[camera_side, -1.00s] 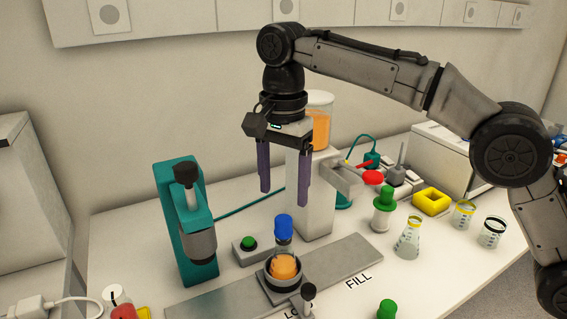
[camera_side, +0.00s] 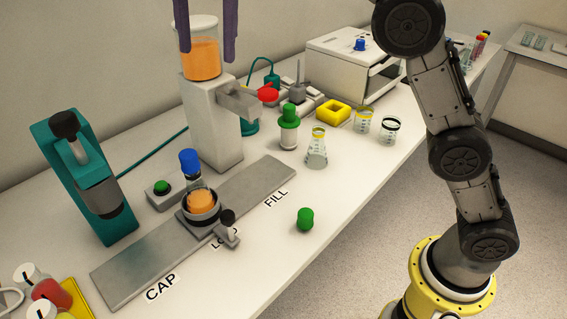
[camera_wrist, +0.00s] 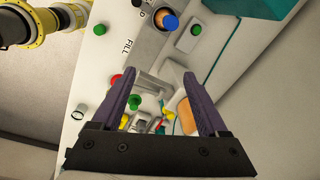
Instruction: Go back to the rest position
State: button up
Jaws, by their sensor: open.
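My gripper (camera_side: 206,40) is at the top edge of the side view, where only its purple fingers show. The fingers are apart and empty, in front of or above the orange juice tank (camera_side: 201,58); I cannot tell the exact gap. In the wrist view my gripper (camera_wrist: 156,82) is open with nothing between its fingertips, high above the bench. A blue-capped bottle of orange juice (camera_side: 201,200) stands upright in a round holder on the grey rail (camera_side: 130,262), near the middle label. The wrist view also shows the blue cap (camera_wrist: 170,23).
The teal capping press (camera_side: 88,180) stands left of the rail. The white filling stand (camera_side: 212,125) is behind it. Flasks, beakers (camera_side: 390,130) and a yellow block (camera_side: 333,112) are at the right. A loose green cap (camera_side: 306,218) lies near the front edge. The space above the bench front is clear.

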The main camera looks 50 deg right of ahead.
jog(key=s+d+r+n+t, duration=0.1)
jog(key=s+d+r+t, duration=0.15)
jog(key=s+d, duration=1.35)
jog(key=s+d+f+n, duration=0.1)
jog(key=s+f+n, duration=0.2)
jog(key=f, duration=0.4)
jog(key=s+d+f+n+t, duration=0.1)
jog(key=s+f+n, duration=0.3)
jog(key=f+n, duration=0.1)
jog(key=s+d+f+n+t, duration=0.1)
jog(key=s+f+n, duration=0.2)
jog(key=f, duration=0.5)
jog(key=shift+s+d+f+n, duration=0.35)
jog(key=shift+d+n, duration=0.05)
jog(key=shift+n, duration=0.1)
